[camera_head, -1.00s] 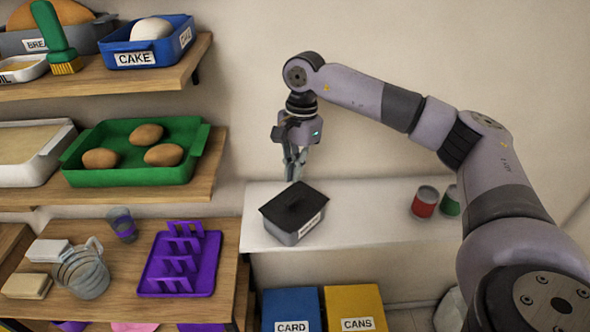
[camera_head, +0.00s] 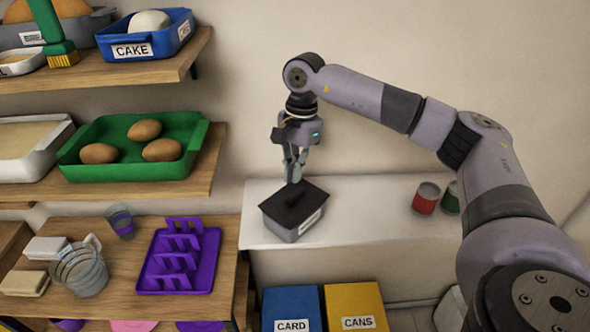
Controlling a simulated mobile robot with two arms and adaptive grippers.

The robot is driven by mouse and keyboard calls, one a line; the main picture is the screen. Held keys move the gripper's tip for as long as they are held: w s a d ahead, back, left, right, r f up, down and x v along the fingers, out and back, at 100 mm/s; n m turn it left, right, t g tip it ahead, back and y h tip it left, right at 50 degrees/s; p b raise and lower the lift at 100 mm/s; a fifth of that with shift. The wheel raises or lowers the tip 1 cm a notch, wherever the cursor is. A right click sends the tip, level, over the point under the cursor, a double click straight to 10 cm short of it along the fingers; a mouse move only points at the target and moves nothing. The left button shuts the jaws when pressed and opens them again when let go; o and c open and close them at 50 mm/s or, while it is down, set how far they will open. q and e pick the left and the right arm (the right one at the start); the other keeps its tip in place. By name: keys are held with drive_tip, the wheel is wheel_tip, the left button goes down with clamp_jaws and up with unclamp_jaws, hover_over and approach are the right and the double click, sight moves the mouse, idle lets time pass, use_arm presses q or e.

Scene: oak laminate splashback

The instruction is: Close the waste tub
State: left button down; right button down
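The waste tub (camera_head: 281,232) is a grey box with a white label, too small to read, on the white counter. A dark square lid (camera_head: 312,194) with a raised handle lies over its top. Whether it is seated flush all round I cannot tell. My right gripper (camera_head: 294,180) points down just behind and above the lid, with its fingertips near the lid's back edge. Contact cannot be made out. Its fingers look close together, but the gap is unclear. My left gripper is not in view.
A red can (camera_head: 426,200) and a green can (camera_head: 450,200) stand on the counter (camera_head: 365,220) at right. Blue CARD (camera_head: 290,304) and yellow CANS (camera_head: 352,300) bins stand below. A purple rack (camera_head: 180,262) sits on the wooden unit at left. The counter between tub and cans is clear.

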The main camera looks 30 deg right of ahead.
sight(294, 194)
drive_tip(key=shift+f+b, duration=1.6)
drive_tip(key=shift+f, duration=0.6)
drive_tip(key=shift+r, duration=0.15)
drive_tip(key=shift+r+p, duration=2.2)
drive_tip(key=shift+r, duration=1.25)
